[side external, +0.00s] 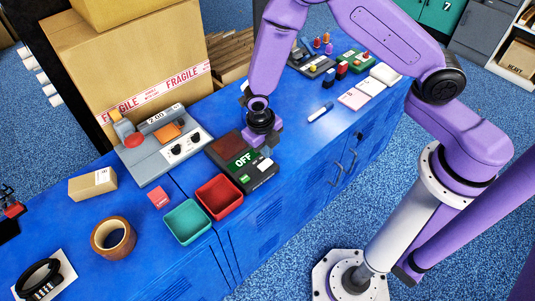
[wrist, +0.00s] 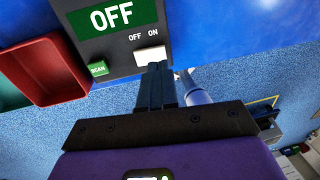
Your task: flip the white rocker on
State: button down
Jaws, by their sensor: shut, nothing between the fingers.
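A dark control box (side external: 256,180) stands on the blue bench, and its green display (side external: 243,160) reads OFF. In the wrist view the same display (wrist: 111,16) also reads OFF. The white rocker (wrist: 148,55) is below the printed words OFF and ON, at the box's near right corner. My gripper (wrist: 158,68) is shut and empty. Its fingertips are at the rocker's lower edge, under the ON label, and cover part of it; I cannot tell whether they touch. In the side view my gripper (side external: 266,150) is over the box's right end.
A green SCAN button (wrist: 98,69) is on the box, left of the rocker. Red (side external: 219,196) and teal (side external: 187,221) trays stand beside the box. A grey machine (side external: 165,146) is behind at left.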

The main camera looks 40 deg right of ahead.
aim_at(268, 161)
jog(key=shift+d+f, duration=0.2)
jog(key=shift+f, duration=1.4)
jog(key=shift+d+f, duration=0.15)
jog(key=shift+f, duration=0.05)
jog(key=shift+a+r, duration=0.15)
jog(key=shift+a, duration=0.7)
notch_tip(268, 161, up, 14)
jog(key=a, duration=0.2)
